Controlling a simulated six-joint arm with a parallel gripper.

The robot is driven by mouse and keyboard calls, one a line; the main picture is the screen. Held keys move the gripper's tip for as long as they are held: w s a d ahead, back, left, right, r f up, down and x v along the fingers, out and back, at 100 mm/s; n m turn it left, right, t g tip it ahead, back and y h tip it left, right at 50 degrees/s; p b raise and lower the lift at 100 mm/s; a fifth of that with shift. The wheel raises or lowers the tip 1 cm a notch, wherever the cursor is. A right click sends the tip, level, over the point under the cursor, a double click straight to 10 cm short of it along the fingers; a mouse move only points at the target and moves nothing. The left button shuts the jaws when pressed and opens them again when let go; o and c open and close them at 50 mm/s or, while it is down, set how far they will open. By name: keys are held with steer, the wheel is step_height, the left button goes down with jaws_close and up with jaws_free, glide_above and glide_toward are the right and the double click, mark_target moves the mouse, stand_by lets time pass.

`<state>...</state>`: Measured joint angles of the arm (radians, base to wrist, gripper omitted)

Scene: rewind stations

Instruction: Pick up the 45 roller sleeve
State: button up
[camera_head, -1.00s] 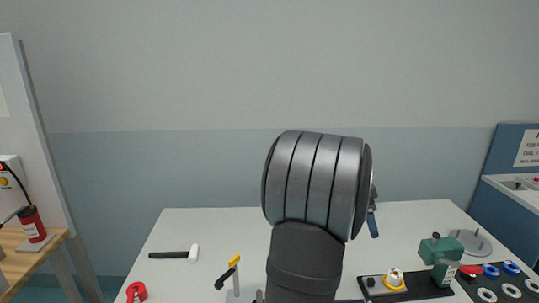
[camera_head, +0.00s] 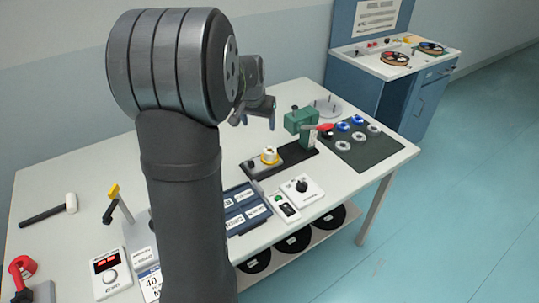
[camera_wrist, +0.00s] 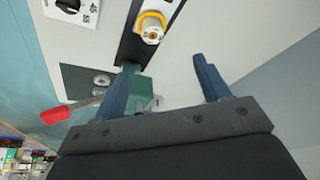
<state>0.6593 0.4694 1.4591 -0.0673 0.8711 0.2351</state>
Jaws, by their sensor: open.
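My gripper (camera_head: 257,118) is open and empty, above the back part of the white table. In the wrist view its two blue fingers (camera_wrist: 163,68) are spread with nothing between them. A dark mat (camera_head: 368,158) on the table's right side carries several rings, some blue (camera_head: 342,127) and some pale grey (camera_head: 343,146). No 45 mark is readable on any ring, so I cannot tell which is the 45 sleeve. A white and yellow roller piece (camera_head: 269,155) stands on a black base left of the mat; it also shows in the wrist view (camera_wrist: 151,27).
A green block device (camera_head: 301,120) with a red-handled lever (camera_head: 318,127) stands beside the mat. A knob box (camera_head: 301,187) and a blue labelled tray (camera_head: 243,209) are in front. A hammer (camera_head: 48,210) lies at left. A blue cabinet (camera_head: 378,85) stands behind right.

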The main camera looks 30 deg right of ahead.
steer(key=s+d+f+n, duration=0.1)
steer(key=d+n, duration=0.1)
glide_toward(270, 150)
steer(key=shift+t, duration=0.4)
steer(key=x, duration=0.9)
steer(key=shift+s+d+f, duration=0.1)
steer(key=shift+s+f, duration=0.1)
steer(key=shift+f, duration=0.25)
steer(key=c, duration=1.2)
steer(key=shift+r, duration=0.1)
